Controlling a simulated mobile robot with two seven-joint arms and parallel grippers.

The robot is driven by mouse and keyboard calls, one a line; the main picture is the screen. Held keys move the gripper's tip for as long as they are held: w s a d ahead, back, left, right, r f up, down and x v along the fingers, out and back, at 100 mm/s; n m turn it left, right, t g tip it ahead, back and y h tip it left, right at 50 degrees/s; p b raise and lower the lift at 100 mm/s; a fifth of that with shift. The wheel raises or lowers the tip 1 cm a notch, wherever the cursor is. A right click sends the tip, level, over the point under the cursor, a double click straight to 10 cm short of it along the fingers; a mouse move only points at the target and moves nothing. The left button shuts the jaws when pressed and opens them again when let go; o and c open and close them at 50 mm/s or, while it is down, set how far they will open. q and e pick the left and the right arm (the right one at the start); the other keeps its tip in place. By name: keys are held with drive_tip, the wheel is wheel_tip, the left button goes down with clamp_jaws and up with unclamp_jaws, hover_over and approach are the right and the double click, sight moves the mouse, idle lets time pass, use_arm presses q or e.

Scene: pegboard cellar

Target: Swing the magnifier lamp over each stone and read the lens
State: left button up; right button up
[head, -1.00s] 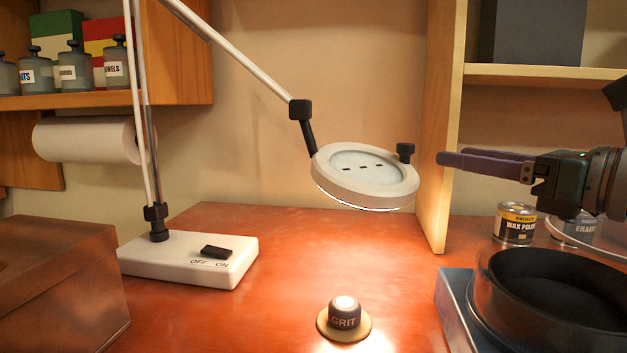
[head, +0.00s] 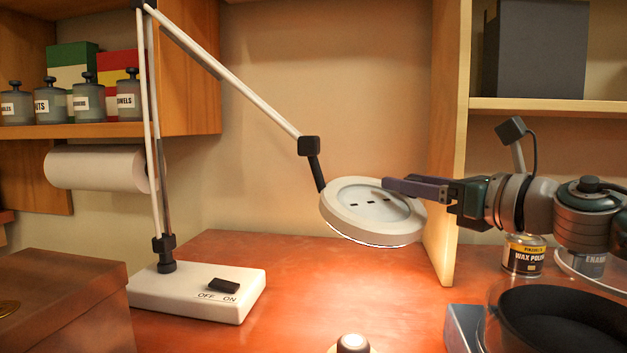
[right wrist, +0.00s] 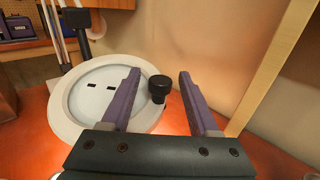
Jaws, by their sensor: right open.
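The magnifier lamp's round white head (head: 335,213) hangs over the table with its underside lit; it also shows in the right wrist view (right wrist: 64,125). Its jointed arm (head: 235,85) rises from a white base (head: 190,294) with an OFF/ON switch (head: 222,286). My right gripper (head: 392,184) is open at the head's right rim. In the right wrist view its fingers (right wrist: 158,74) stand either side of the head's black knob (right wrist: 159,84), which is hidden in the head view. I cannot tell whether they touch it. A small dark round piece (head: 353,343) shows at the bottom edge, brightly lit on top. No lens reading is legible.
A dark round pan (head: 562,318) stands at the front right, with a wax polish tin (head: 523,254) behind it. A wooden shelf side (head: 446,150) rises behind the gripper. A brown box (head: 70,300) fills the front left. The middle tabletop is clear.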

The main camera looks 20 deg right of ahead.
drive_tip(key=shift+c, duration=0.2)
clamp_jaws()
idle(0.3)
idle(1.0)
